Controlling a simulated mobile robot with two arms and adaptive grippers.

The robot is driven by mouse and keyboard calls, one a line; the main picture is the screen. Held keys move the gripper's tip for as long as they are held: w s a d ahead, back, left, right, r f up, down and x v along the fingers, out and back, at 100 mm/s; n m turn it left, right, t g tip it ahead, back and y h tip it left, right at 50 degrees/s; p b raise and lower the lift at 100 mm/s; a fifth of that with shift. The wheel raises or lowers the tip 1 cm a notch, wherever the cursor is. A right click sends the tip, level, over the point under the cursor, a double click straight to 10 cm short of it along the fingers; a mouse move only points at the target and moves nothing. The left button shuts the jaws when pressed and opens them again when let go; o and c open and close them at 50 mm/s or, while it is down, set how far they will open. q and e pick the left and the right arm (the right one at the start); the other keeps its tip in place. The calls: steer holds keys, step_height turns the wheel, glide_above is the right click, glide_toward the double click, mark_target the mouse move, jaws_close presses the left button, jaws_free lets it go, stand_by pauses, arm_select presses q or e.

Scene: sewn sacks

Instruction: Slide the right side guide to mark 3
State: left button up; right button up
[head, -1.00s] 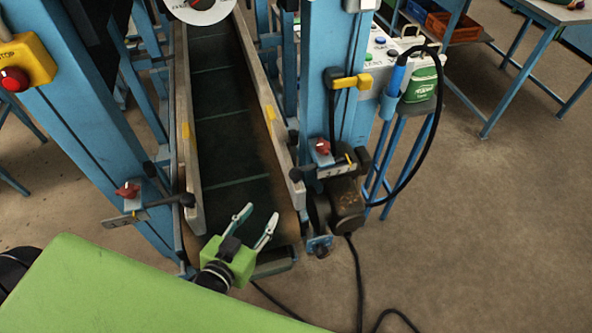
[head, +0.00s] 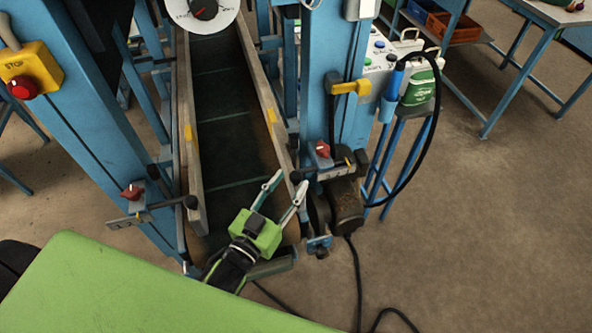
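The right side guide (head: 262,97) is a long rail along the right edge of the dark conveyor belt (head: 228,125). A rod with a black knob (head: 296,176) is at its near end. A scale plate (head: 337,171) with a red clamp handle (head: 323,149) sits to the right; its marks are too small to read. My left gripper (head: 290,180), green with two pale fingers, is open over the belt's near end. Its fingertips are close to the black knob; I cannot tell if they touch it. My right gripper is out of view.
The left side guide (head: 191,150) has its own red handle (head: 132,192) and knob. Blue posts (head: 335,70) stand on both sides. A yellow stop box (head: 30,68) is at the left. A motor (head: 346,205) and a hanging black cable (head: 430,130) are at the right.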

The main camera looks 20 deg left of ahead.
mark_target(293, 179)
arm_select(q)
steer(key=w, duration=0.2)
steer(key=shift+w+d, duration=0.3)
steer(key=shift+w, duration=0.05)
steer(key=shift+w+d, duration=0.1)
steer(key=shift+w, duration=0.55)
jaws_close()
steer(key=s+a+p, duration=0.2)
steer(key=s+a, duration=0.1)
steer(key=a, duration=0.2)
steer(key=shift+s, duration=0.3)
jaws_free()
steer(key=shift+w+f, duration=0.1)
